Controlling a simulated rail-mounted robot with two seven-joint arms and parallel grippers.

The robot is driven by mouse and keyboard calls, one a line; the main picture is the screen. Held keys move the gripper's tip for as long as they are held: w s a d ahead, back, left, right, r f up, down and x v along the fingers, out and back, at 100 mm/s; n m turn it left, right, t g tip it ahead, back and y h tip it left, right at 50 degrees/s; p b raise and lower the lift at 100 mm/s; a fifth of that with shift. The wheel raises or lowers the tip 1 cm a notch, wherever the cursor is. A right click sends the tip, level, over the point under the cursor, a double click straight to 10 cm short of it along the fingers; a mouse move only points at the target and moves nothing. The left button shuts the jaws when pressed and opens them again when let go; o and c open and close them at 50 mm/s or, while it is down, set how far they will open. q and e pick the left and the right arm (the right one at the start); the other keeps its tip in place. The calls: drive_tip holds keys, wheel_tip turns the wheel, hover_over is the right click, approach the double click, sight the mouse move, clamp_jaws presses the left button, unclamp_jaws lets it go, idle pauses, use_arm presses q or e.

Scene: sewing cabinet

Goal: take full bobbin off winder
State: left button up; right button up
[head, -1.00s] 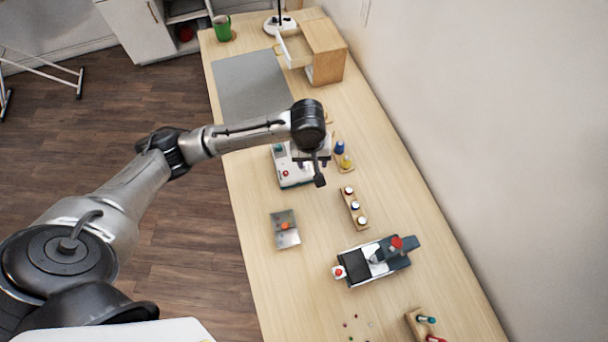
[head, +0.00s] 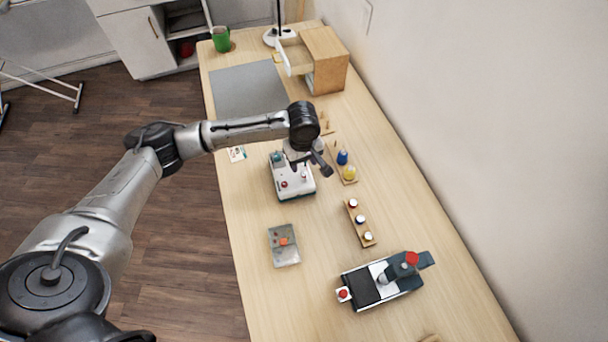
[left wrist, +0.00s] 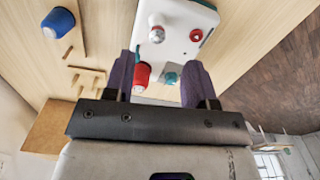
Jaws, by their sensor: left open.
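The winder (head: 286,189) is a white block with a green base on the bench; its top also shows in the left wrist view (left wrist: 178,38). It carries a red button (head: 284,184), a teal knob (head: 277,158) and a pale upright spindle part (left wrist: 156,34), which I take to be the bobbin's place; its winding is unclear. A red spool-like piece (left wrist: 141,76) shows between the finger lines, nearer the left-hand finger. My left gripper (left wrist: 158,82) is open and empty above the winder's far end, and hides part of it in the head view. My right gripper is out of view.
A rack with blue (head: 342,157) and yellow spools stands right of the winder. A strip of small capped pieces (head: 361,223), a grey metal plate (head: 284,248) and a sewing machine (head: 384,281) lie nearer. A grey mat (head: 246,88) lies beyond.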

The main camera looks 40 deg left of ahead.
sight(304, 173)
use_arm(q)
drive_tip(key=shift+w+f+b, duration=0.1)
drive_tip(key=shift+f+b, duration=0.7)
drive_tip(key=shift+f, duration=2.05)
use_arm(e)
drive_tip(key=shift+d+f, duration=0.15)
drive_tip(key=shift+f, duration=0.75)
use_arm(q)
drive_tip(key=shift+c, duration=0.2)
clamp_jaws()
